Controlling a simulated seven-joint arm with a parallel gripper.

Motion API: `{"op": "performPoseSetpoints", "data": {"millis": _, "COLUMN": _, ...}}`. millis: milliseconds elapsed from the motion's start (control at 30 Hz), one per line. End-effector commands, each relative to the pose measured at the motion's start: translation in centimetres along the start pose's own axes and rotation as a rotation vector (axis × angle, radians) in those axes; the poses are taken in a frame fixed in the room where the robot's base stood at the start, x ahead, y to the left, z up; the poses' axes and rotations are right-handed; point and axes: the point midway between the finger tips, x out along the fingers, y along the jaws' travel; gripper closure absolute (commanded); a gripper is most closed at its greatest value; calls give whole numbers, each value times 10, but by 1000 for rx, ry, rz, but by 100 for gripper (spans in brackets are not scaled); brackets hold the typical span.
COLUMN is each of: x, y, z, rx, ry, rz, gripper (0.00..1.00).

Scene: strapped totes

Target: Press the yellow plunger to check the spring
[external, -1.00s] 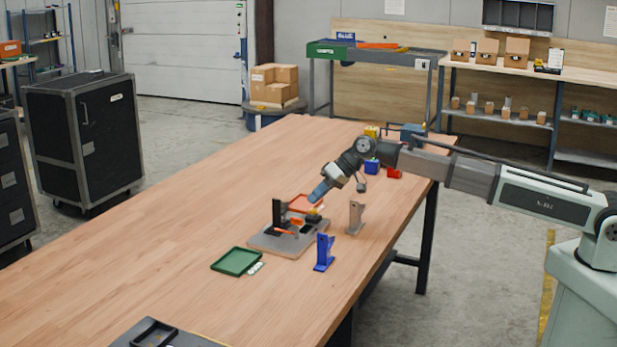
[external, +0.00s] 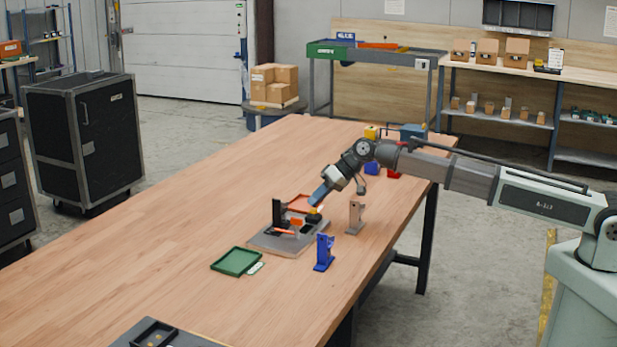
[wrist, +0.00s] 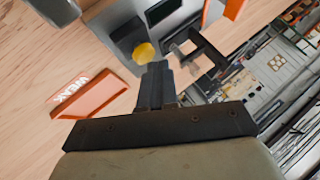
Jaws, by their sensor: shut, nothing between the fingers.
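The yellow plunger (wrist: 144,52) shows in the wrist view as a round knob on a dark block of the grey fixture (wrist: 100,20). My gripper (wrist: 155,68) is shut and empty, its fingertips right beside the plunger in that picture. In the external view my gripper (external: 316,204) points down at the black block of the fixture (external: 282,246), and only a bit of yellow shows at its tip. I cannot tell whether the tip touches the plunger or how far the plunger is down.
An orange tray marked WEAK (wrist: 92,98) lies beside the fixture. A green tray (external: 236,261), a blue bracket (external: 324,254) and a beige bracket (external: 355,217) stand nearby. The table's left side is clear.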

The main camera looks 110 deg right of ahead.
Motion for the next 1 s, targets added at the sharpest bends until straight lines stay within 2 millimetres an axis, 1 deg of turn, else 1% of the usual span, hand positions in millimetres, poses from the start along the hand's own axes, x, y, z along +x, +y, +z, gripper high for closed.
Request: {"op": "performPoseSetpoints", "data": {"millis": 1000, "x": 5, "y": 4, "z": 4, "rx": 0, "ry": -1, "rz": 0, "gripper": 100}}
